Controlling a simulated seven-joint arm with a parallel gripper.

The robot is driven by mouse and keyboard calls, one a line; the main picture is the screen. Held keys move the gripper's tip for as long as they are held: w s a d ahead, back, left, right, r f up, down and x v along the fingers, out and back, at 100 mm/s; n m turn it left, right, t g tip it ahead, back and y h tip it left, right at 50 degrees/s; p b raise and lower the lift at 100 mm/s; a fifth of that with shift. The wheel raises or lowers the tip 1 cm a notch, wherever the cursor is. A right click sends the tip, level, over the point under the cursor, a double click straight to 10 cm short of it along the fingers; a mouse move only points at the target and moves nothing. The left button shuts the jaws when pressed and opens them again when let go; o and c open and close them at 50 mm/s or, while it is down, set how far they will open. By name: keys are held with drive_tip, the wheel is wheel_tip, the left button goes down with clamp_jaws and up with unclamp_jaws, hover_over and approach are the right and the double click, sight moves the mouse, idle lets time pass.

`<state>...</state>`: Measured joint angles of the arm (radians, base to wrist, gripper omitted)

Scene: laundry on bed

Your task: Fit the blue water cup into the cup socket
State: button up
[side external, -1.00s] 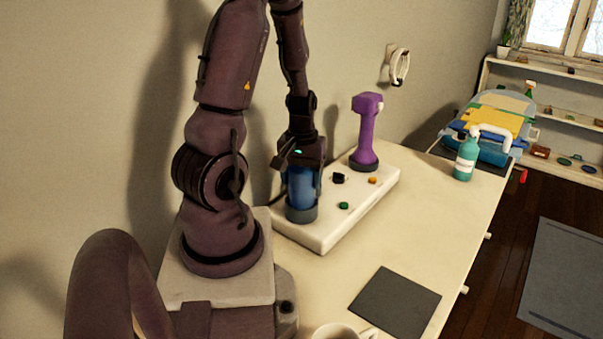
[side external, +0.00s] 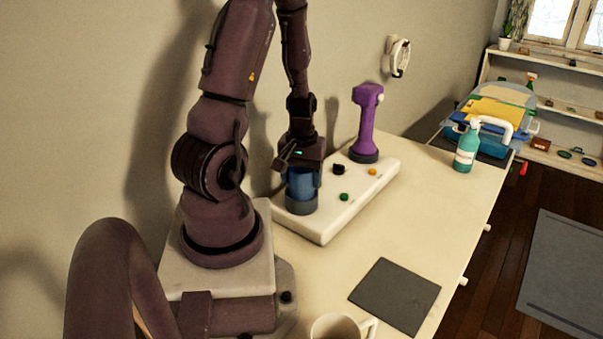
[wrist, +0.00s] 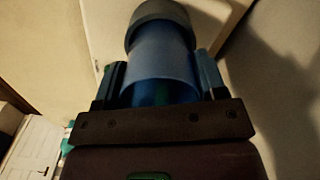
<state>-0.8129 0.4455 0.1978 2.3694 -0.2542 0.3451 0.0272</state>
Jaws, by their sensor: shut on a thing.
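The blue water cup (side external: 303,186) is upright at the left end of the white board. My gripper (side external: 303,178) is shut on it from above, a finger on each side. The cup's lower end meets the dark grey round cup socket (side external: 301,207). In the wrist view the cup (wrist: 160,72) lies between my two fingers (wrist: 158,82), and the grey ring of the socket (wrist: 158,12) is at its far end. How deep the cup sits in the socket is hidden.
The white board (side external: 325,228) carries a purple handled object (side external: 367,122) and small coloured knobs. A teal bottle (side external: 465,155), a dark mat (side external: 395,296) and a mug (side external: 338,328) are on the table. The table middle is clear. The wall is close behind.

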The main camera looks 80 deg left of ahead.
drive_tip(key=shift+f, duration=0.6)
drive_tip(key=o, duration=1.1)
drive_tip(key=shift+o, duration=0.2)
wheel_tip(320, 180, up, 13)
